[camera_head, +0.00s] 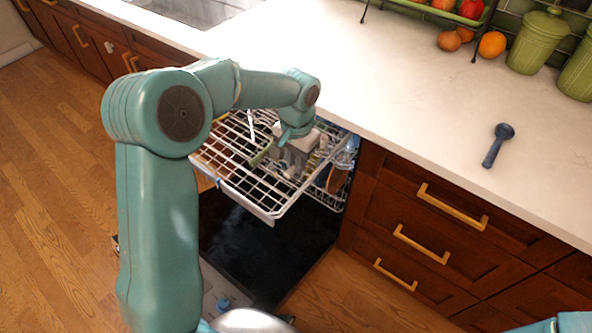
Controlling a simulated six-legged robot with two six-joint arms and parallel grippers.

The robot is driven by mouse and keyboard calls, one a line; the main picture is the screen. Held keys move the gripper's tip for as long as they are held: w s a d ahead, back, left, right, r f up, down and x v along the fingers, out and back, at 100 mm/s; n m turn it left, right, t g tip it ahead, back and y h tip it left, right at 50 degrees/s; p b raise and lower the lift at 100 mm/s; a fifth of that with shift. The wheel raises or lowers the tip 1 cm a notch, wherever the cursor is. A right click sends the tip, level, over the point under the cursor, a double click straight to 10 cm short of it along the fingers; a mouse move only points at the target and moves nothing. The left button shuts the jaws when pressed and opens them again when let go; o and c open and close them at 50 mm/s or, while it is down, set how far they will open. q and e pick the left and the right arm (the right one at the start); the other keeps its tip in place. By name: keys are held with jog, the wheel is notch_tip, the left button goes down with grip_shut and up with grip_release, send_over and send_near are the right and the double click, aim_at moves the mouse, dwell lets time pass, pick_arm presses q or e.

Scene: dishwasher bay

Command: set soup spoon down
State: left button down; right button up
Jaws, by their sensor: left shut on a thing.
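My left gripper (292,158) reaches down over the pulled-out dishwasher rack (262,212). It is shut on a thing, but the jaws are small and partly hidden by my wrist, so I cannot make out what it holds. A dark blue spoon (492,152) lies on the white counter at the right, apart from both arms, its round bowl toward the back. I cannot tell whether it is the soup spoon. My right gripper is out of view; only a bit of teal arm shows at the bottom right corner.
The dishwasher door (262,250) is open below the rack. Green canisters (536,42), an orange (492,44) and a fruit stand are at the back of the counter (400,90). The counter's middle is clear. Wooden drawers (440,215) stand right of the dishwasher.

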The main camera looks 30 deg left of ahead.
pick_arm(q)
notch_tip(320, 180, down, 4)
jog(key=shift+s+r, duration=0.1)
jog(key=shift+s, duration=0.05)
jog(key=shift+f, duration=0.25)
jog(key=shift+f+b, duration=0.1)
jog(key=shift+b, duration=0.2)
jog(key=c, duration=1.3)
grip_release()
